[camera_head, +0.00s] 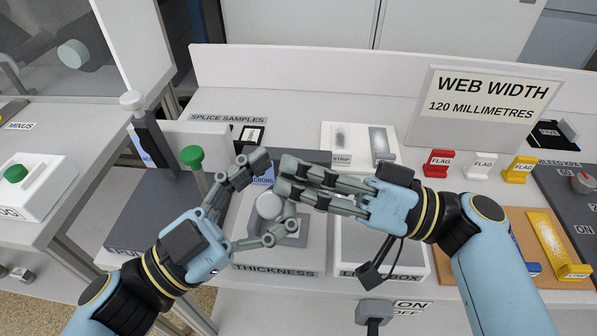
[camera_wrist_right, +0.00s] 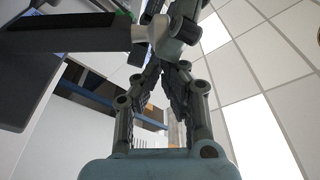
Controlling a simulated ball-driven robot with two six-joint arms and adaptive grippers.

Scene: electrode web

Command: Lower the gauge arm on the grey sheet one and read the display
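The thickness station (camera_head: 275,268) stands at the front middle of the bench, with a grey sheet (camera_head: 290,236) lying flat on it. A pale round part (camera_head: 269,206), apparently on the gauge, shows above the sheet. The display (camera_head: 264,175) behind it is mostly covered by my fingers, and I cannot read a value. My left gripper (camera_head: 277,196) is open, its fingers spread around the round part; contact is unclear. My right gripper (camera_head: 284,176) points left over the station, fingers close together. It also shows in the right wrist view (camera_wrist_right: 170,70). The gauge arm's height is unclear.
A box labelled as a light box (camera_head: 385,262) is right of the station.

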